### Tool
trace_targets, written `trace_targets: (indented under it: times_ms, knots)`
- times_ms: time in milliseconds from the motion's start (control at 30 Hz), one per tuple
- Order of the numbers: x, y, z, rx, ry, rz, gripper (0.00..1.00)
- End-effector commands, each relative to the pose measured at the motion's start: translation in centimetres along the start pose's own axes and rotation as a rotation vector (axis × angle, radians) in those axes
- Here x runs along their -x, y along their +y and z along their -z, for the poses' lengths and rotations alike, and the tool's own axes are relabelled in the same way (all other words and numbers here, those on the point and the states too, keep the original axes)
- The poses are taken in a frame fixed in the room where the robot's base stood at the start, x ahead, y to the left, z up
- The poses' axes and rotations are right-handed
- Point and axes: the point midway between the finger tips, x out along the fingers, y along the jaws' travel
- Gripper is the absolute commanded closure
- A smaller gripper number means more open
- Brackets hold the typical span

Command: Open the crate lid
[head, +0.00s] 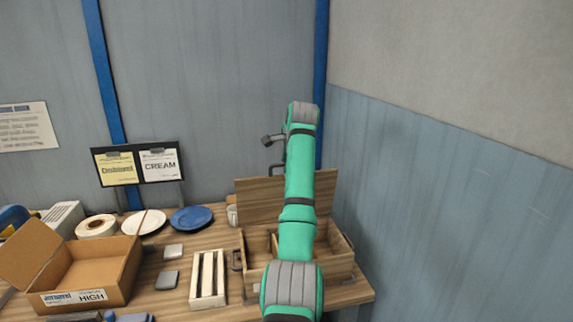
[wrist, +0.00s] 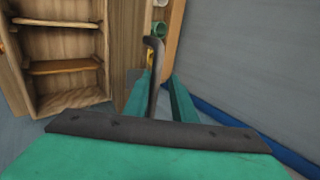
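The wooden crate (head: 338,262) stands at the right end of the table, with divided compartments inside. Its lid (head: 258,205) stands up at the back, so the crate is open. A dark handle (head: 276,167) shows at the lid's top edge, partly behind my arm. In the wrist view the curved dark handle (wrist: 155,75) runs between the two green fingers of my gripper (wrist: 158,98). The fingers stand apart, and a narrow gap shows beside the handle. The crate's compartments (wrist: 62,93) show at the left there. My arm hides the gripper in the head view.
Left of the crate are a small slatted wooden rack (head: 208,280), a blue plate (head: 191,219), a white plate (head: 150,222) and an open cardboard box (head: 118,290). A cup (head: 232,215) stands by the lid. Walls are close behind and at the right.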

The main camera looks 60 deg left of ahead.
Motion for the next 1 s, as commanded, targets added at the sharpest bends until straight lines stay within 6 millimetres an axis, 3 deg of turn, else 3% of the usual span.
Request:
trace_targets:
  times_ms: [200, 367, 700, 1000]
  knots:
    - [-0.6, 0.8, 0.4, -0.004, 0.003, -0.018, 0.71]
    - [0.4, 0.7, 0.3, -0.004, 0.003, -0.017, 0.71]
    - [7.2, 0.1, 0.1, -0.001, 0.003, -0.002, 0.71]
    - [10.5, 0.1, -0.1, 0.001, 0.001, -0.002, 0.71]
